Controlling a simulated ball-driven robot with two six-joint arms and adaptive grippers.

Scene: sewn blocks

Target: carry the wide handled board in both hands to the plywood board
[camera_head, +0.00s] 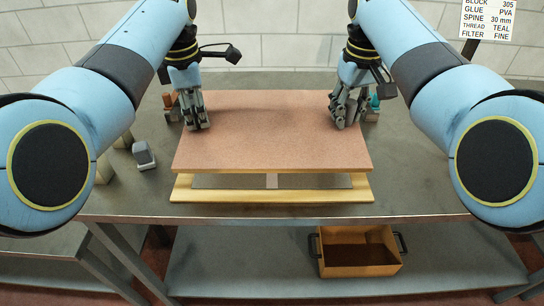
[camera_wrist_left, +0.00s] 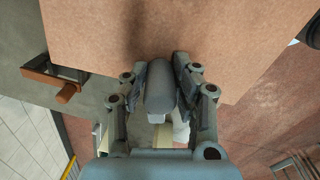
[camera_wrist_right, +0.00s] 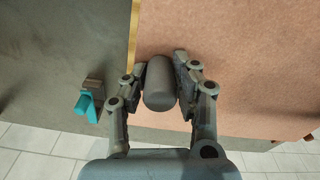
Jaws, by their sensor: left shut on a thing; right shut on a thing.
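The wide handled board (camera_head: 270,140) is a flat reddish-brown panel with a grey handle toward each end. My left gripper (camera_head: 197,120) is shut on its left handle, a rounded grey grip (camera_wrist_left: 158,98) in the left wrist view. My right gripper (camera_head: 343,118) is shut on the other handle (camera_wrist_right: 160,85). The plywood board (camera_head: 272,196) is pale yellow and lies on the table under the handled board. Only its front strip and lower sides show; the rest is hidden. The handled board appears to be a little above it, and roughly level.
A grey strip (camera_head: 225,182) with a pinkish middle lies on the plywood. A small grey block (camera_head: 143,154) stands on the table at left. A teal-handled item (camera_wrist_right: 87,104) is beside the board's right end, an orange-brown one (camera_wrist_left: 68,94) beside the left. A wooden crate (camera_head: 358,271) sits below.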

